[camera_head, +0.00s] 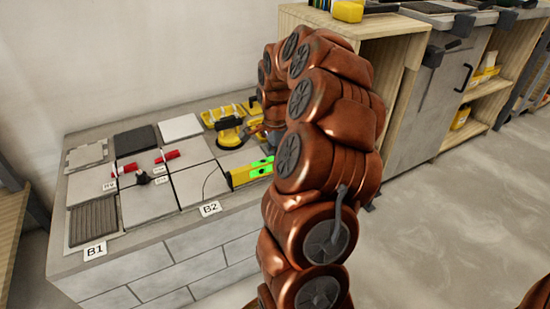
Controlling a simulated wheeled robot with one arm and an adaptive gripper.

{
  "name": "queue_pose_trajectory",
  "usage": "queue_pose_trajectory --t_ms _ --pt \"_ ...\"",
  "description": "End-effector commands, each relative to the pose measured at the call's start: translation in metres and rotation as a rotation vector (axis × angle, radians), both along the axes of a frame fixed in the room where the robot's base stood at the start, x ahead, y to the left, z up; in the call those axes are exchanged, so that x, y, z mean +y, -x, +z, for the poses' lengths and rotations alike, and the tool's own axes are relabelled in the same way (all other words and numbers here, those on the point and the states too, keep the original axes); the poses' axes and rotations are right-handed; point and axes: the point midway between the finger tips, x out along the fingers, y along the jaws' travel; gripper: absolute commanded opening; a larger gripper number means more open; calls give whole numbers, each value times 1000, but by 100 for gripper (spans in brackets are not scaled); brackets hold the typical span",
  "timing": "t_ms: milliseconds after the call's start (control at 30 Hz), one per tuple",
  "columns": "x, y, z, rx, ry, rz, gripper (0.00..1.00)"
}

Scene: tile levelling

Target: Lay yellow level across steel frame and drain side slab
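The yellow level (248,174), with bright green panels, lies near the front edge of the block-built bench by label B2. My arm hides its right end. A dark ribbed drain grate (93,220) sits at the front left by label B1, with a thin pale metal frame edge (68,228) around it. A light grey slab (148,203) lies just right of the grate. My gripper (264,131) is at the right part of the bench, behind the level and mostly hidden by my arm. Its fingers cannot be made out.
Two red-handled tools (167,156) and a small black knob-like piece (143,179) stand among the slabs. A yellow tray (226,113) and a yellow handled tool (230,133) lie at the back right. A wooden cabinet (400,70) stands beyond. Floor at the right is clear.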

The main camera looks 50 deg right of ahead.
Motion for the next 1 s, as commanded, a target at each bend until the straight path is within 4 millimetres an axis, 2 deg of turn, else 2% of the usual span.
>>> queue_pose_trajectory --t_ms 767,800,1000 --pt "0 0 -5 0 0 0 0" --pt "0 0 -5 0 0 0 25" --pt "0 0 -5 0 0 0 46"
